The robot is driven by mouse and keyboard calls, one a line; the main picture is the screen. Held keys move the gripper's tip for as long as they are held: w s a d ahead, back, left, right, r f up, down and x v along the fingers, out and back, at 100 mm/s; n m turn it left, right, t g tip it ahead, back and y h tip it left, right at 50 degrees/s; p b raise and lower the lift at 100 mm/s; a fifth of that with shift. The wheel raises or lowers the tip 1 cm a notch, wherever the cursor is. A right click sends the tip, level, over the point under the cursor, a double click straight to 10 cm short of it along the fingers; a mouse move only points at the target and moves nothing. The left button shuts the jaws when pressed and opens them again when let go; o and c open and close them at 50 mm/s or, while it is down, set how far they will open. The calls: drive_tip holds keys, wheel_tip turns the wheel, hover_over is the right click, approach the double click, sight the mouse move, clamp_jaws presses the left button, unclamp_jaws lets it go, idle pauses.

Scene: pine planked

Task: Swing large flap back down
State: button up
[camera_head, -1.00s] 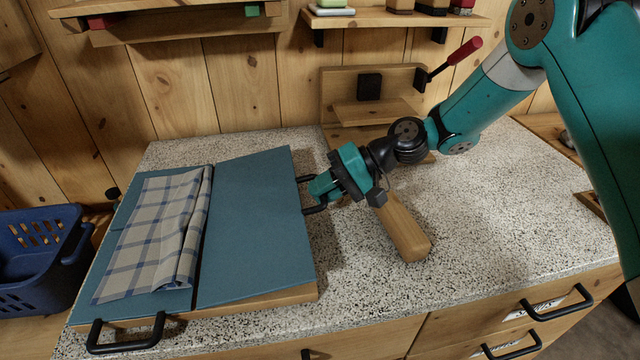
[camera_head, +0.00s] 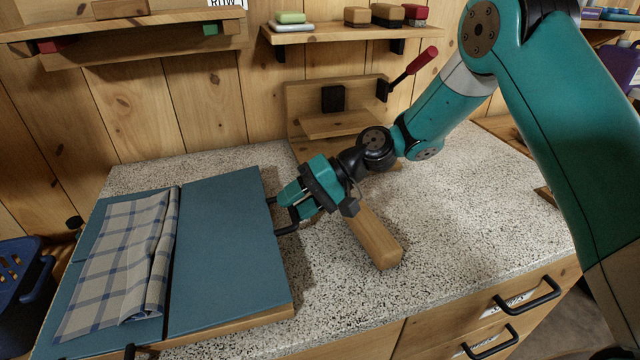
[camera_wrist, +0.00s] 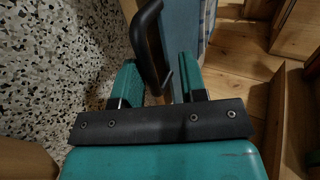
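The large flap (camera_head: 225,240) is the blue right-hand panel on a wooden base. It looks lowered, nearly flat; I cannot tell whether it touches the base everywhere. Its black bar handle (camera_head: 284,229) is on its right edge and also shows in the wrist view (camera_wrist: 149,50). My gripper (camera_head: 284,203) is at this handle. In the wrist view my two teal fingers (camera_wrist: 158,75) stand apart, with the handle's bar between them and gaps visible around it. A smaller blue panel (camera_head: 80,262) lies to the left, mostly covered by a checked cloth (camera_head: 120,262).
A wooden block (camera_head: 375,238) lies on the speckled counter (camera_head: 450,215) under my wrist. A wooden stand (camera_head: 350,120) with a red-handled lever (camera_head: 415,65) is behind it. A blue basket (camera_head: 20,280) is at far left. The counter's right side is clear.

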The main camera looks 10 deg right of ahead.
drive_tip(key=b+v, duration=0.1)
drive_tip(key=v, duration=1.6)
drive_tip(key=s+a+r+n+h, duration=0.2)
drive_tip(key=s+a+r, duration=0.15)
drive_tip(key=s, duration=0.35)
drive_tip(key=s+a+r+n+h, duration=0.1)
drive_tip(key=s+a+r+h, duration=0.1)
drive_tip(key=s+a, duration=0.3)
drive_tip(key=s+d+f+n+t+h, duration=0.1)
drive_tip(key=s+d+n+h, duration=0.1)
drive_tip(key=s, duration=1.2)
drive_tip(key=shift+s+d+n+h+p, duration=0.35)
drive_tip(key=shift+d+h, duration=0.55)
drive_tip(key=shift+d, duration=0.3)
